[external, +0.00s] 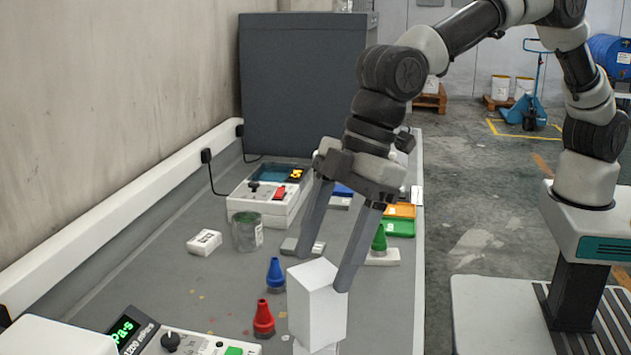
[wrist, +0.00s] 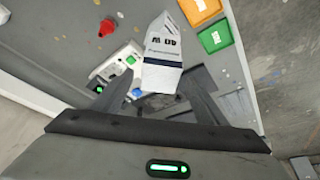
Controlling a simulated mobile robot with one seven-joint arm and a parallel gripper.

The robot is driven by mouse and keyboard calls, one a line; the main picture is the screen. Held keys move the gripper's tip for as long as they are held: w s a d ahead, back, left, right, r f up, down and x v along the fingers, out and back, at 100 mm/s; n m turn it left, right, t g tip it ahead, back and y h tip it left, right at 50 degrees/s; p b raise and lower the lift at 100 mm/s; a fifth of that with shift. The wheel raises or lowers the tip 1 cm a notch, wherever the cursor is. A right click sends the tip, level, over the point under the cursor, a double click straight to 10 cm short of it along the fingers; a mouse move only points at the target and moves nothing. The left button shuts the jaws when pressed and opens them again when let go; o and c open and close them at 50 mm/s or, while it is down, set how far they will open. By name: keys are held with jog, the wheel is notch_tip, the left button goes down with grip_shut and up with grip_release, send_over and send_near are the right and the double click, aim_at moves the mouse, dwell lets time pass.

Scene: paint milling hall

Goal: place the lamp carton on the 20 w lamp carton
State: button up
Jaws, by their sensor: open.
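A tall white carton (external: 317,305) stands upright near the front of the bench in the external view. In the wrist view it (wrist: 165,48) shows dark print that seems to read "40 W". A narrow strip of another white thing (external: 318,349) shows below it at the picture's bottom edge; I cannot tell if this is the 20 W carton. My gripper (external: 322,271) is open at the carton's top, one finger on each side. The wrist view also shows my gripper (wrist: 159,76) with fingers apart; contact with the carton cannot be made out.
A blue cone-shaped bottle (external: 275,274) and a red one (external: 263,319) stand left of the carton. A green one (external: 379,239) stands behind.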

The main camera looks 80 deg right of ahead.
jog(key=shift+v, duration=2)
jog(key=shift+d+r, duration=0.1)
jog(key=s+d+r+m, duration=0.1)
jog(key=d+r, duration=0.3)
jog(key=d, duration=0.4)
jog(key=s+d+r+m+t+h, duration=0.1)
jog(key=s+d+r+m, duration=0.15)
jog(key=d, duration=0.55)
jog(key=s+d+r, duration=0.1)
jog(key=d+r, duration=0.4)
jog(key=d, duration=0.3)
jog(key=s+d+f+m+h, duration=0.1)
jog(key=s+d+m, duration=0.1)
jog(key=s+d, duration=0.7)
jog(key=s+d+f+m+t+h, duration=0.1)
jog(key=s+d+f+m, duration=0.1)
jog(key=s+d, duration=0.8)
jog(key=shift+s+d+m, duration=0.3)
jog(key=shift+s+m, duration=0.35)
jog(key=shift+m, duration=0.1)
